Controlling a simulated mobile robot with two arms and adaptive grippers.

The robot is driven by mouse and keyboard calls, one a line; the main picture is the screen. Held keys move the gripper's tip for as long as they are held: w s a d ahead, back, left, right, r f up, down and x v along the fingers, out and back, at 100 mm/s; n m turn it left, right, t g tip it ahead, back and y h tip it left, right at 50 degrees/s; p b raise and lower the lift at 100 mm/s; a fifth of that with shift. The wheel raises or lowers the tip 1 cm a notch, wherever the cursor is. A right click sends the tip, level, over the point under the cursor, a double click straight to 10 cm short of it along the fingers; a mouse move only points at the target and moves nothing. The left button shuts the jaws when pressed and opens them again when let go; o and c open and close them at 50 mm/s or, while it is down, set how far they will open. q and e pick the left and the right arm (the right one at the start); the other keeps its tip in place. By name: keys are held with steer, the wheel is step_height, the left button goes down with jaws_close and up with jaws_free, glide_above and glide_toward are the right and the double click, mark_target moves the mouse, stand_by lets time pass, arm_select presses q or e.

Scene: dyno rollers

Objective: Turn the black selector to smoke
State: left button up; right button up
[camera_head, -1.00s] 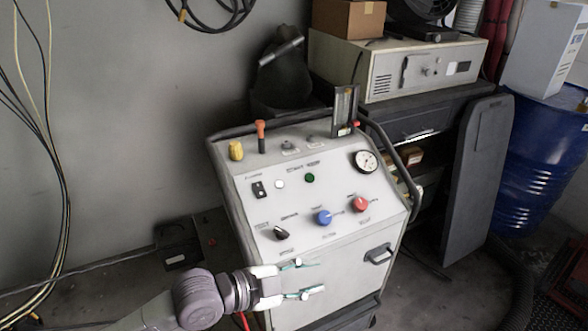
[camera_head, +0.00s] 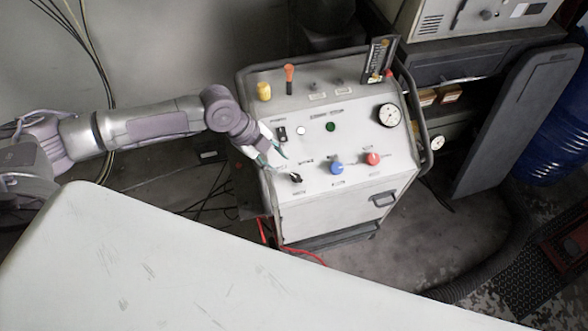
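The black selector (camera_head: 296,178) is a small dark knob at the lower left of the grey machine's sloped panel (camera_head: 345,145). Its labels are too small to read, so I cannot tell where it points. My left gripper (camera_head: 279,161) is just above and to the left of the selector, over the panel's left edge. Its two teal-lined fingers are spread, with nothing between them. They look apart from the knob. My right gripper is not in view.
A blue knob (camera_head: 337,168) and a red knob (camera_head: 373,158) sit right of the selector. A yellow knob (camera_head: 264,91) and an orange-topped lever (camera_head: 289,78) stand at the back. A pale surface fills the lower foreground; I cannot tell what it is.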

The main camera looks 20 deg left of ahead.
mark_target(294, 175)
arm_select(q)
steer(key=p+x, duration=0.1)
steer(key=x, duration=0.8)
steer(key=shift+w+p, duration=0.15)
steer(key=shift+p, duration=0.15)
jaws_close()
